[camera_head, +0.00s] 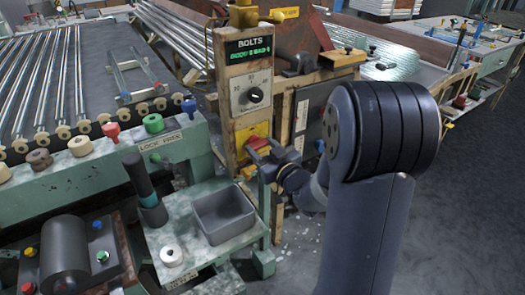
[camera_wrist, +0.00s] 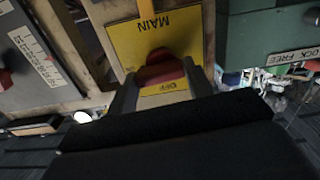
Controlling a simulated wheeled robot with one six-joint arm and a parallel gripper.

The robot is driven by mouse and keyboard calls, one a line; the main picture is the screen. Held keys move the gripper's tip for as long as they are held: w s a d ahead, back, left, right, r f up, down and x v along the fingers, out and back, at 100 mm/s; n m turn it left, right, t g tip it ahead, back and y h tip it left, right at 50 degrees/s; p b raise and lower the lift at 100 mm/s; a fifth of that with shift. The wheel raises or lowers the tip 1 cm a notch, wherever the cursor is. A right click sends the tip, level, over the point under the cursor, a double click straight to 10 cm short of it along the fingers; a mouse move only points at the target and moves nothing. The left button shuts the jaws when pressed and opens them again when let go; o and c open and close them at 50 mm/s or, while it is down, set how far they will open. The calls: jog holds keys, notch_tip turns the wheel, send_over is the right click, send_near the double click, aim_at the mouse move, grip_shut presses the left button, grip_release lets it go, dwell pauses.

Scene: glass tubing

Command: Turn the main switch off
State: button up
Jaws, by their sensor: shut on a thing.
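The main switch's yellow plate (camera_head: 256,131) is on the wooden post below the dial. In the wrist view the plate (camera_wrist: 130,42) appears upside down, with the words MAIN and OFF legible. Its red handle (camera_head: 258,143) also shows in the wrist view (camera_wrist: 163,68), lying between the MAIN and OFF words, close to OFF. My gripper (camera_head: 270,154) reaches the handle from the right in the head view. In the wrist view its two fingers (camera_wrist: 160,78) are shut on the handle, one on each side. The handle's base is partly hidden.
A grey bin (camera_head: 223,215) stands on the bench below left. A green-and-white machine edge with colored knobs (camera_head: 153,123) is to the left. Open floor (camera_head: 470,200) lies to the right.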

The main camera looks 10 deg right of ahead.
jog(key=n+b, duration=1.4)
jog(key=shift+a+f, duration=0.1)
jog(key=shift+a, duration=0.05)
jog(key=shift+n+b, duration=1.35)
jog(key=shift+n, duration=0.25)
jog(key=o, duration=1)
jog(key=shift+r, duration=0.2)
jog(key=shift+s, duration=0.1)
